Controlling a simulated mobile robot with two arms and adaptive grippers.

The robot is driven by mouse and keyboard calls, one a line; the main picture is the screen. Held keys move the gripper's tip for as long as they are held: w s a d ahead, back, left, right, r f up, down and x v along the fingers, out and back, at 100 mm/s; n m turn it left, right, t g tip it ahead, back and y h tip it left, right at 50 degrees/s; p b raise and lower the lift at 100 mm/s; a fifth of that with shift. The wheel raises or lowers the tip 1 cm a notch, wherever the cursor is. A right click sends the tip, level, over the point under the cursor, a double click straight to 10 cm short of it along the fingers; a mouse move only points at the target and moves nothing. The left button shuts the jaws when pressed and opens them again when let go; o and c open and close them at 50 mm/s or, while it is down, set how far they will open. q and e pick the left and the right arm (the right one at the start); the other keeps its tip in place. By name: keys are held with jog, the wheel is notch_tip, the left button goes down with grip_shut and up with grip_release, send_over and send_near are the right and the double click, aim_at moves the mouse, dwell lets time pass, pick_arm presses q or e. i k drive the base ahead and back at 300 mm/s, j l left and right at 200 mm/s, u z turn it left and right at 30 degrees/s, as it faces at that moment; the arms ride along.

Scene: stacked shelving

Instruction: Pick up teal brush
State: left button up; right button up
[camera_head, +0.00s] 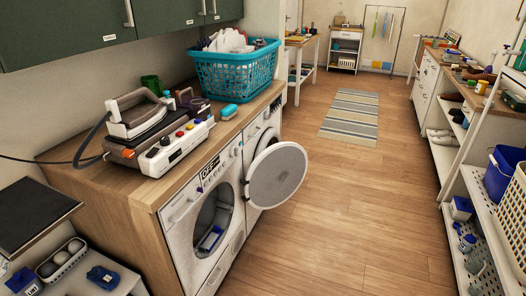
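A small teal brush (229,111) lies on the wooden counter (243,122) above the washing machines, close to the counter's front edge. It is just in front of the teal laundry basket (236,74), which is heaped with light cloth. It is too small to make out its bristles. Neither of my grippers shows in this view.
A bulky ironing station (160,140) with a dark cord fills the counter's left part. Brown shoes (189,101) stand between it and the basket. A round washer door (277,175) hangs open into the aisle. Shelving with a blue basket (502,172) lines the right. The floor between is clear.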

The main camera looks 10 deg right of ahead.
aim_at(228, 112)
jog(key=i+l+u, duration=0.2)
jog(key=i+l, duration=0.3)
jog(key=i+l+u, duration=0.2)
jog(key=i+l, duration=0.4)
jog(key=i+l+u, duration=0.15)
jog(key=i+l, duration=0.35)
jog(key=l, duration=0.15)
